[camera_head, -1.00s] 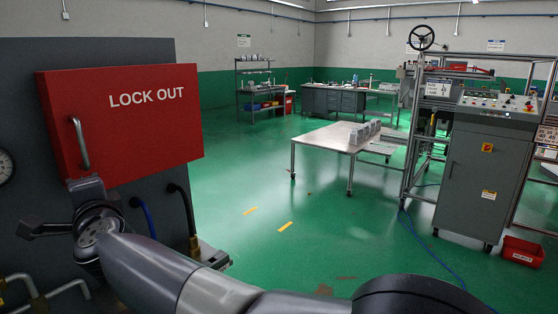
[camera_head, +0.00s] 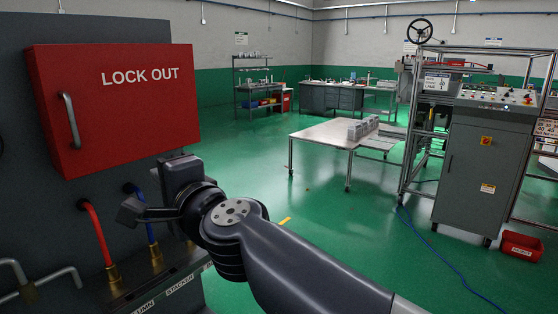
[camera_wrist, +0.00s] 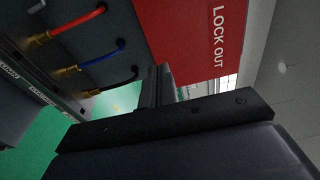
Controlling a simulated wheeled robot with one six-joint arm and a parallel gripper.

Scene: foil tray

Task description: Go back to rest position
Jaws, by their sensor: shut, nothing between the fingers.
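My gripper (camera_head: 128,212) is at the left in the head view, in front of the dark panel and below the red LOCK OUT box (camera_head: 120,125). It holds nothing. In the wrist view its dark fingers (camera_wrist: 157,86) are together and point towards the box, which fills the upper right. My arm reaches in from the lower right, bent at the wrist. The box door is shut, with a grey handle (camera_head: 70,120) on its left side. My wrist hides part of the panel and hoses behind it.
A red hose (camera_head: 96,235) and a blue hose (camera_head: 142,215) rise from brass fittings close to my gripper; the wrist view adds a black hose (camera_wrist: 122,80). A metal table (camera_head: 325,134), a grey control cabinet (camera_head: 478,175) and a red bin (camera_head: 521,246) stand farther off. Green floor between is open.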

